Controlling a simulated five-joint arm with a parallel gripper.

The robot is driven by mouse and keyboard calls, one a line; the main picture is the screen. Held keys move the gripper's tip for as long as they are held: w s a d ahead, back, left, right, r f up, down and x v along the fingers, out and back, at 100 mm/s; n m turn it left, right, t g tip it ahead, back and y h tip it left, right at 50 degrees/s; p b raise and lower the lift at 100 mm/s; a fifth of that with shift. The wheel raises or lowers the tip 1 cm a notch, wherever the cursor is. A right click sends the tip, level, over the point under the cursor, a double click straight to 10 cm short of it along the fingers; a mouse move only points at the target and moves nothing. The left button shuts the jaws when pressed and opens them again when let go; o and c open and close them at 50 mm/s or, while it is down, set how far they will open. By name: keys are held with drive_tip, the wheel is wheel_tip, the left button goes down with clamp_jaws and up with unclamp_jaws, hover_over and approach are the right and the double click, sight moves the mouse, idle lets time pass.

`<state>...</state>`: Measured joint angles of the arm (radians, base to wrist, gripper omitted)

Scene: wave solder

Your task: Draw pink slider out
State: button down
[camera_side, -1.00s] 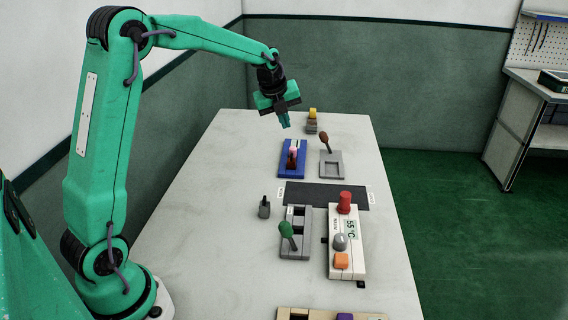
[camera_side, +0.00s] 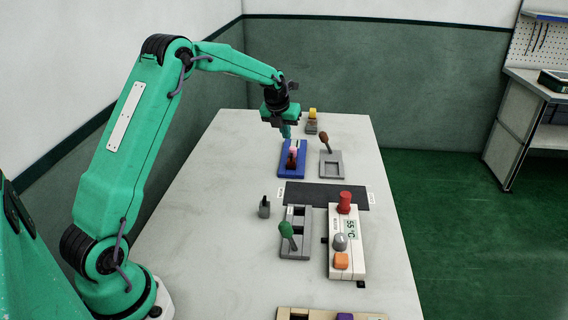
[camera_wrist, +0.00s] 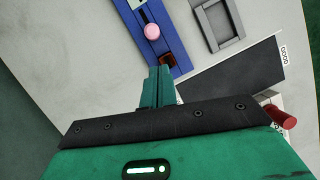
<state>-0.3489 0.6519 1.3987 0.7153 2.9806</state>
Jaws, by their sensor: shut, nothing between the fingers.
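The pink slider knob (camera_wrist: 152,31) sits on a blue track base (camera_wrist: 177,52), near a dark slot and a brown-red part of the base. In the side view the pink knob (camera_side: 293,149) shows small on the blue base (camera_side: 284,170), beside a dark red piece. My gripper (camera_side: 286,134) is shut and empty, just above the far end of the blue base. In the wrist view its closed green fingertips (camera_wrist: 159,70) point toward the base, close to the pink knob. I cannot tell whether they touch anything.
A grey base with a brown-knobbed lever (camera_side: 324,141) stands right of the blue base. A yellow-topped block (camera_side: 312,115) is behind. The table's left side is clear.

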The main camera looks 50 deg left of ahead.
drive_tip(key=shift+a+x, duration=0.15)
drive_tip(key=shift+x, duration=2.2)
drive_tip(key=shift+a+x, duration=0.1)
drive_tip(key=shift+x, duration=2.25)
drive_tip(key=shift+s, duration=0.15)
drive_tip(key=shift+w+a, duration=1.7)
drive_tip(key=shift+a, duration=0.05)
drive_tip(key=shift+r, duration=0.15)
drive_tip(key=shift+v, duration=0.85)
drive_tip(key=d+v, duration=0.1)
drive_tip(key=v, duration=0.7)
